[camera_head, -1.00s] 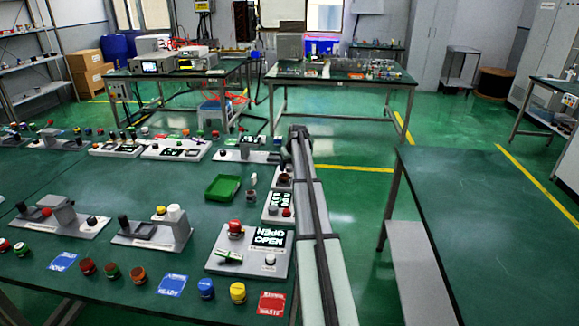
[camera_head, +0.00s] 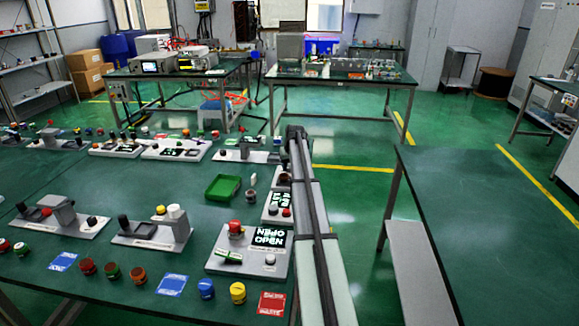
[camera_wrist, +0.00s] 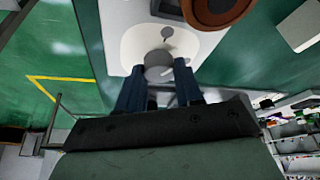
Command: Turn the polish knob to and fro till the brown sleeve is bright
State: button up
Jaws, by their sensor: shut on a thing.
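In the wrist view, a grey round knob (camera_wrist: 158,68) stands on a white plate (camera_wrist: 135,42). My gripper (camera_wrist: 158,80) has its two dark blue fingers on either side of this knob, shut on it. A brown ring-shaped piece (camera_wrist: 238,10), which looks like the sleeve, is cut off by the top edge. Its rim is orange-brown and its middle dark. I cannot tell from the picture how bright its surface is. In the head view my arm hides the gripper and knob.
Beside my arm stand panels with lettered displays (camera_head: 270,237) and a red button (camera_head: 236,228). A green tray (camera_head: 223,187) and several coloured caps share the green table (camera_head: 110,275). Another table to the right (camera_head: 490,220) is bare. A dark block (camera_wrist: 168,8) sits close to the brown ring.

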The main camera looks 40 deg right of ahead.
jog(key=m+h, duration=0.1)
jog(key=m, duration=0.2)
jog(key=m+g+h, duration=0.1)
jog(key=m, duration=0.2)
jog(key=shift+w+a, duration=0.15)
jog(key=m+g, duration=0.1)
jog(key=m, duration=0.1)
jog(key=m+g, duration=0.1)
jog(key=m, duration=0.2)
jog(key=shift+h, duration=0.3)
jog(key=shift+m, duration=0.3)
jog(key=o, duration=1)
jog(key=shift+o, duration=0.2)
jog(key=v, duration=1.3)
jog(key=shift+w+a+r, duration=0.15)
jog(key=shift+a+r, duration=0.1)
jog(key=shift+r, duration=0.1)
